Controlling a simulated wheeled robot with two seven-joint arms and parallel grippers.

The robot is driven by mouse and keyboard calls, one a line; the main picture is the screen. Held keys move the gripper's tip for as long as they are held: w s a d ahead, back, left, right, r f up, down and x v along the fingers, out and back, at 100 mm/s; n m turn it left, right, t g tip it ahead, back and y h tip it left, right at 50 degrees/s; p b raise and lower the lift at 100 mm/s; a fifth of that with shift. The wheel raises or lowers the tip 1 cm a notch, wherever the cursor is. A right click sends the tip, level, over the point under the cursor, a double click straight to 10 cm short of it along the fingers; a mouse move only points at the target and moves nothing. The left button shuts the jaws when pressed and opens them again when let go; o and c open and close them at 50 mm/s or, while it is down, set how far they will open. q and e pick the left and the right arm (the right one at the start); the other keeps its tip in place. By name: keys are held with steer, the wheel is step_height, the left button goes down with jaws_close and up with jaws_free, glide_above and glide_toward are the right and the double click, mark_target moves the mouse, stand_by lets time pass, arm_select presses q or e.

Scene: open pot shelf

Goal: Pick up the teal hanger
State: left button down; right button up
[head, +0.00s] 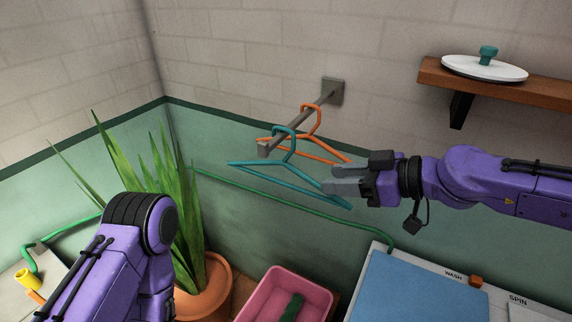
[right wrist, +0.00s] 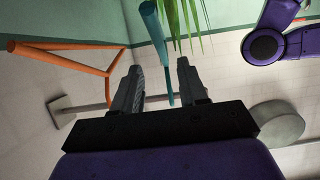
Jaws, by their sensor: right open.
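The teal hanger (head: 262,174) hangs by its hook on a grey wall rod (head: 290,133), near the rod's front end. My right gripper (head: 331,180) is at the hanger's right end, with its fingers pointing left. In the right wrist view, the gripper (right wrist: 160,75) is open and a teal bar of the hanger (right wrist: 153,28) passes between its two fingers, with gaps showing beside it. Contact cannot be told. An orange hanger (head: 311,121) hangs behind the teal one, and it also shows in the right wrist view (right wrist: 70,46). My left gripper is not visible.
A potted plant (head: 208,296) with tall leaves stands at the left. A pink tub (head: 272,284) and a washer with a blue lid (head: 415,290) are below. A wooden shelf (head: 505,83) holds a white lid with a teal knob (head: 488,54). A green hose (head: 290,201) runs along the wall.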

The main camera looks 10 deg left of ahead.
mark_target(313, 180)
steer(key=p+x, duration=0.2)
steer(key=x, duration=0.5)
steer(key=shift+w+d, duration=0.1)
steer(key=shift+s, duration=0.35)
steer(key=shift+s+r, duration=0.1)
steer(key=shift+c, duration=1.2)
steer(key=c, duration=0.5)
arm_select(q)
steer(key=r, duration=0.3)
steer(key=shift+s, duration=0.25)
arm_select(e)
jaws_close()
